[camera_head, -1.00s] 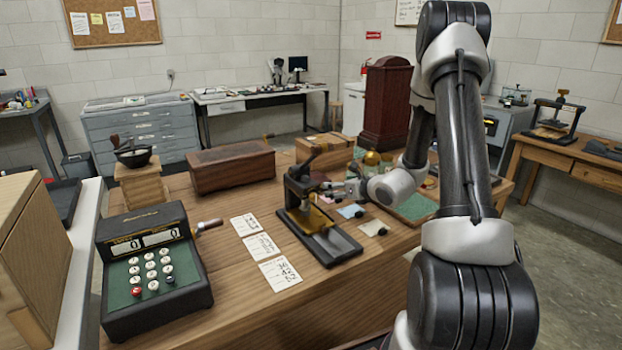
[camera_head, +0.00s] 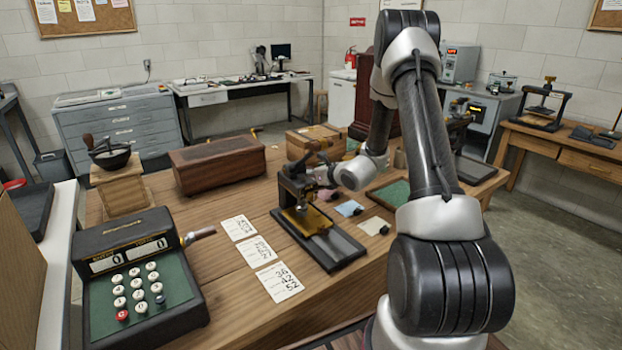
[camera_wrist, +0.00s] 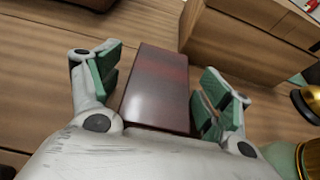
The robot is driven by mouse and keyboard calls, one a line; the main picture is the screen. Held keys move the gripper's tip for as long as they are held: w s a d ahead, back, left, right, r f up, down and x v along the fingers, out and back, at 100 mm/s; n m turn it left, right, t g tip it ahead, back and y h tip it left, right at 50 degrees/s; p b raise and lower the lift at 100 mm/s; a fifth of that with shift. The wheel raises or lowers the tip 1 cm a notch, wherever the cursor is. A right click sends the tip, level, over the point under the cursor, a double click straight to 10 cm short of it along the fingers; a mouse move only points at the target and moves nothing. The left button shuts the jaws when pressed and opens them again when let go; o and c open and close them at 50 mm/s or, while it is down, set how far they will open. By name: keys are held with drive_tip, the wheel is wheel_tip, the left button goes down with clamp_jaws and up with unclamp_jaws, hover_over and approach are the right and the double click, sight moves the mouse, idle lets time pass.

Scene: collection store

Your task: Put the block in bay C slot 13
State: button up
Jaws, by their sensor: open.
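A dark red-brown, glossy block (camera_wrist: 157,88) lies between the two green-padded fingers of my gripper (camera_wrist: 160,78) in the wrist view. The block's near end is hidden by the gripper body. In the head view my gripper is over the table behind the black press (camera_head: 310,225), and its fingers and the block are hidden there. No bay or slot label is readable in either view.
The wooden table (camera_head: 225,290) holds an adding machine (camera_head: 140,270), number cards (camera_head: 278,282), a coffee grinder (camera_head: 122,190), a long dark box (camera_head: 218,165) and a crate (camera_head: 313,140). The crate (camera_wrist: 240,42) and brass objects (camera_wrist: 306,103) flank the gripper on the right in the wrist view.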

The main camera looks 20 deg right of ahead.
drive_tip(key=shift+w, duration=0.2)
drive_tip(key=c, duration=1.2)
drive_tip(key=shift+c, duration=0.3)
